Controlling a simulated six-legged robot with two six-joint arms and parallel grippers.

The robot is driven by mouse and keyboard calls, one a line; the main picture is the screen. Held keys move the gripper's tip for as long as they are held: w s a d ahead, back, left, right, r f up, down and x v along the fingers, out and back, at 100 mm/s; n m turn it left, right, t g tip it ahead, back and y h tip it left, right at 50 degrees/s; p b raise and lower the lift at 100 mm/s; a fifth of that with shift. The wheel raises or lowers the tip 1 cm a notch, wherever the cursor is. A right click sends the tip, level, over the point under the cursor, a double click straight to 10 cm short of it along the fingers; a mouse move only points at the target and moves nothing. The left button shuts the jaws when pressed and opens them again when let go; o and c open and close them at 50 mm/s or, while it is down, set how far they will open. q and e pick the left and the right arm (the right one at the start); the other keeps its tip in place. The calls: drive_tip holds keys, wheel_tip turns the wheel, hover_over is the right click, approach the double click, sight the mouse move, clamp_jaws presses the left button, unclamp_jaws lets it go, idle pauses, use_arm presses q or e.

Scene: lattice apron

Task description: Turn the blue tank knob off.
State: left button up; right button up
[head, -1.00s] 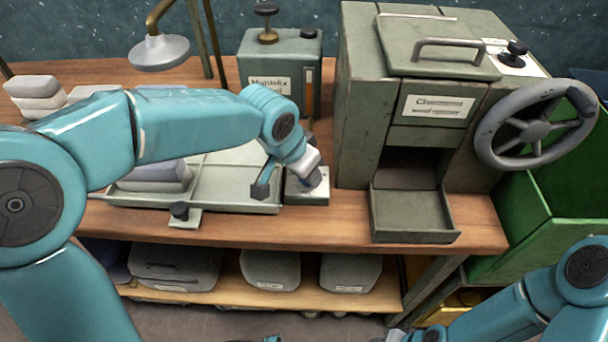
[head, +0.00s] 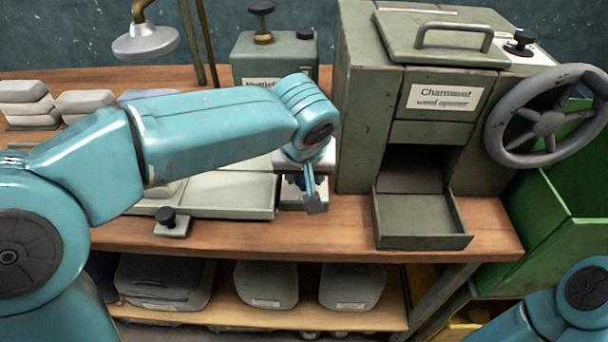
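A small dark blue piece (head: 300,182), which looks like the knob, shows just behind my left gripper (head: 311,198). It sits over a small pale box (head: 291,197) at the front of the bench, right of the tray. My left gripper points down over this box. One grey finger shows in front; the other is hidden, so I cannot tell its opening or whether it touches the blue piece. The knob's turn position is hidden too. A grey-green tank (head: 247,55) stands behind my arm. My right gripper is out of view; only its arm shows at lower right.
A large green cabinet (head: 355,120) with a handwheel (head: 548,118) and an open front tray (head: 425,240) stands to the right. A shallow pale tray (head: 235,205) lies left of the gripper. Grey stacked blocks (head: 28,105) sit at far left.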

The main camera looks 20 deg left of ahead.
use_arm(q)
drive_tip(key=shift+r, duration=0.1)
idle(0.4)
drive_tip(key=o, duration=1.1)
drive_tip(key=shift+c, duration=0.2)
drive_tip(key=p+v, duration=0.3)
drive_tip(key=v, duration=1.3)
drive_tip(key=shift+d+r, duration=0.15)
